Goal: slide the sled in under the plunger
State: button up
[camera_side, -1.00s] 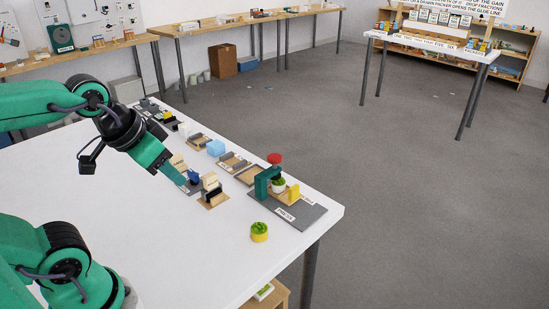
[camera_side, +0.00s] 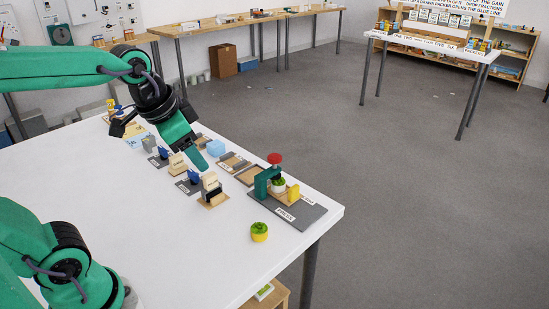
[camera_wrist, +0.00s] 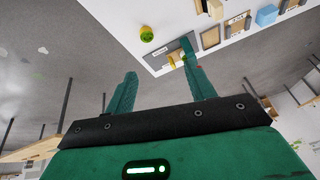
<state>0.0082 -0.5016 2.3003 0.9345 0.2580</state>
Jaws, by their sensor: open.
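The press stands on a dark grey base (camera_side: 312,213) near the table's right edge, with a green frame (camera_side: 262,182) and a red-topped plunger (camera_side: 275,158). Beside the frame is the sled, with a yellow upright piece (camera_side: 293,192) and a small green-topped item (camera_side: 279,184) on it. Whether that item sits under the plunger I cannot tell. My gripper (camera_side: 203,165) is raised above the table, left of and apart from the press. In the wrist view my gripper (camera_wrist: 158,60) is open and empty, with the press frame (camera_wrist: 188,48) beyond its fingers.
A yellow pot with a green top (camera_side: 259,232) stands alone on the white table (camera_side: 150,235) in front of the press. A wooden stand with a pale block (camera_side: 211,182), a light-blue block (camera_side: 216,148) and several trays line the table's far side.

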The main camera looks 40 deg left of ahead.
jog(key=w+m+g, duration=0.1)
jog(key=w+m, duration=0.3)
jog(key=w, duration=0.4)
jog(key=m+g, duration=0.4)
jog(key=m, duration=0.7)
send_over(294, 187)
notch_tip(294, 187, down, 16)
jog(key=shift+f, duration=0.1)
jog(key=shift+w+f, duration=0.1)
jog(key=shift+f, duration=0.2)
jog(key=shift+f, duration=0.15)
jog(key=shift+f, duration=3.75)
